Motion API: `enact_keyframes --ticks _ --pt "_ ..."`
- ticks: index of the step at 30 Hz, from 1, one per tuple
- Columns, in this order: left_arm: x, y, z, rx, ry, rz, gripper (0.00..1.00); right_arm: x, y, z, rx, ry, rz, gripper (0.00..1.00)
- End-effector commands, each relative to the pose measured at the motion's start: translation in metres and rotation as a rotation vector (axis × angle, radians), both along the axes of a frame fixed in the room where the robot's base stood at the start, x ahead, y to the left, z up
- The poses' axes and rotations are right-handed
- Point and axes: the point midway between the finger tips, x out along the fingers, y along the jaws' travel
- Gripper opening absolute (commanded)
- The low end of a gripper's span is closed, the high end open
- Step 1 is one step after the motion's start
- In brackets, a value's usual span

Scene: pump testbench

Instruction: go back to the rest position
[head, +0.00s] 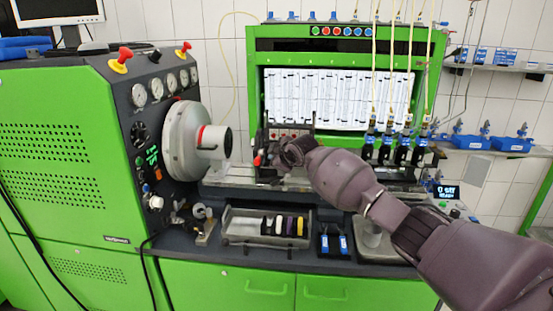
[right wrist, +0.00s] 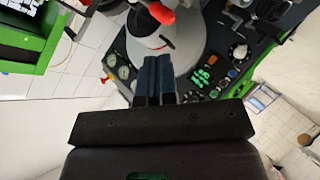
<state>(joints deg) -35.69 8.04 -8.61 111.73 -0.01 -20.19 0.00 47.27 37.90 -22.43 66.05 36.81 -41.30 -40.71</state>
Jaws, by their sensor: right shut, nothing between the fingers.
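My right arm reaches in from the lower right of the head view. Its gripper (head: 270,158) is over the bench, to the right of the round grey drive flange (head: 185,140). In the right wrist view the two dark blue fingers of my right gripper (right wrist: 154,78) lie side by side and are shut, with nothing between them. A red-tipped lever (right wrist: 160,14) shows just beyond the fingertips. In the head view a small red knob (head: 257,161) is beside the gripper. My left gripper is not in view.
The green test bench (head: 60,150) with gauges and a control panel stands on the left. A grey tray (head: 245,228) with dark, yellow and white parts lies in front. Blue-labelled injectors (head: 385,145) with yellow hoses stand on the right. Open space lies in front of the bench.

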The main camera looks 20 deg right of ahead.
Motion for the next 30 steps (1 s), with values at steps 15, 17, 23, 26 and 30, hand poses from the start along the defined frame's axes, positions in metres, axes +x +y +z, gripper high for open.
enact_keyframes --ticks 15,17,23,26,30 --pt "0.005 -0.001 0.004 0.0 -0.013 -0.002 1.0 0.0 0.0 0.001 0.019 0.001 -0.01 0.0" --pt "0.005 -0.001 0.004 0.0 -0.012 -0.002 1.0 0.001 0.0 0.002 0.045 -0.005 -0.022 0.0" --pt "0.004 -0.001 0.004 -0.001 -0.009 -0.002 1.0 0.003 0.018 0.038 0.138 -0.125 -0.045 0.0" --pt "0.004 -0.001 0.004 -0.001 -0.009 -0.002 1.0 0.0 0.039 0.058 0.188 -0.195 -0.027 0.0" --pt "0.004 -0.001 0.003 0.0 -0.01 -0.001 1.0 -0.018 0.067 0.052 0.269 -0.253 -0.002 0.0"
